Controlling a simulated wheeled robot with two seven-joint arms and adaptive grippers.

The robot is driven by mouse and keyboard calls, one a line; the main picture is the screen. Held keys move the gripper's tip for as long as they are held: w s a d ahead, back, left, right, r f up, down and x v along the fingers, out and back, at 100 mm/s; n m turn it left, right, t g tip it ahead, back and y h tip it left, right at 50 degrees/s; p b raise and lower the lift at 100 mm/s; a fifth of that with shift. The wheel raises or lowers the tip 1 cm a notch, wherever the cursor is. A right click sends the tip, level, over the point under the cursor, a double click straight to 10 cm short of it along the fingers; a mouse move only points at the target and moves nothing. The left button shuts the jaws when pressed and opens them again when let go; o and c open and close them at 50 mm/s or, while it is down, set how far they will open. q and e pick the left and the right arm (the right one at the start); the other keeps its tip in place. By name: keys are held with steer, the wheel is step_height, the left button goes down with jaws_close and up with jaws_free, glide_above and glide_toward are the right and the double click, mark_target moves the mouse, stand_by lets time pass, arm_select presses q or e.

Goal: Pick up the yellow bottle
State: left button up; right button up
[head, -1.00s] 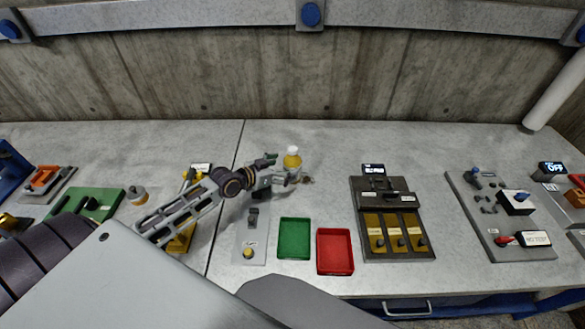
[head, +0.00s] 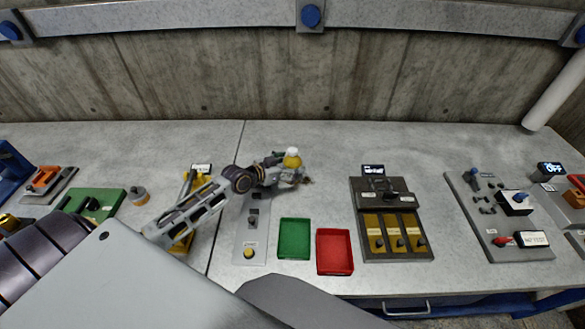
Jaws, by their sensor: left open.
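The yellow bottle (head: 292,159) with a white cap stands upright on the grey worktop, toward the back and near the middle of the head view. My left gripper (head: 291,172) is open at the bottle, with one finger on its near side and the other reaching behind it to the left. The lower part of the bottle is hidden by the gripper. I cannot tell whether the fingers touch it. My right gripper does not show.
A green tray (head: 294,239) and a red tray (head: 335,251) lie nearer the front edge. A dark panel with brass slots (head: 396,235) is right of them. A grey plate with a yellow button (head: 250,240) lies under my left arm. The worktop behind the bottle is clear.

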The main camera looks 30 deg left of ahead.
mark_target(293, 150)
arm_select(q)
steer(key=shift+x, duration=0.8)
steer(key=shift+s, duration=0.1)
steer(key=c, duration=1.3)
steer(key=shift+r, duration=0.1)
steer(key=shift+r, duration=4.95)
